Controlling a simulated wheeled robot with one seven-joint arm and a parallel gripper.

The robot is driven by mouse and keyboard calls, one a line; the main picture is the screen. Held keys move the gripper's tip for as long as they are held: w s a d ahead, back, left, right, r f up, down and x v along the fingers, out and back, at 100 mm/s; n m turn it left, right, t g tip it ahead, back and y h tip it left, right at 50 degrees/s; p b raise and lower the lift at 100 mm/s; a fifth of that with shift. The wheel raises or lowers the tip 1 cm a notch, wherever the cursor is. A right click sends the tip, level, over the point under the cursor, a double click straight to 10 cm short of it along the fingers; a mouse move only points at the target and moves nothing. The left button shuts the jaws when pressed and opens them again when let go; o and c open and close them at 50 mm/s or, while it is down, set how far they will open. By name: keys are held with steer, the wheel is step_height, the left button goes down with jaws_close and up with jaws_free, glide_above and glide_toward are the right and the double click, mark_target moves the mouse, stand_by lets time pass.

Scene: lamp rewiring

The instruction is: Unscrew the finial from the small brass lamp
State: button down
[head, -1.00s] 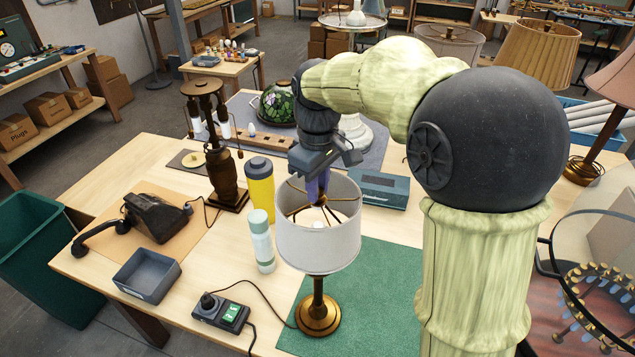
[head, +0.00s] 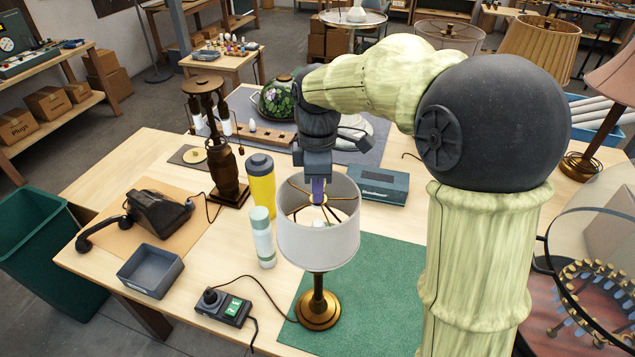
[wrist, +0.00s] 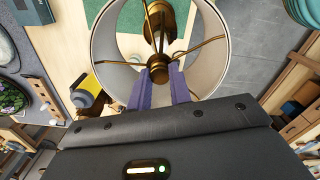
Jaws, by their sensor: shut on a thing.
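The small brass lamp (head: 318,310) stands upright on the green mat, with a round brass base and a white drum shade (head: 318,243). My gripper (head: 318,196) points down over the open top of the shade. In the wrist view its two purple fingers (wrist: 168,82) are shut on the small brass finial (wrist: 159,72), at the hub where the shade's brass spokes (wrist: 203,50) meet.
A white-green bottle (head: 262,238) and a yellow bottle (head: 261,185) stand close left of the shade. A switch box (head: 222,306) with a cord lies left of the lamp base. The green mat (head: 375,285) is bare to the right of the lamp.

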steer(key=n, duration=0.1)
steer(key=n+p, duration=0.1)
steer(key=n, duration=0.1)
steer(key=n+p, duration=0.1)
steer(key=n, duration=0.1)
steer(key=shift+r, duration=0.25)
steer(key=shift+f+n+p, duration=0.15)
steer(key=shift+n+p, duration=0.15)
steer(key=shift+n, duration=0.6)
steer(key=n+p, duration=0.2)
steer(key=n, duration=0.1)
steer(key=shift+r, duration=0.25)
steer(key=n, duration=0.2)
steer(key=shift+f+n, duration=0.25)
steer(key=shift+n, duration=1.25)
steer(key=c, duration=1.2)
jaws_free()
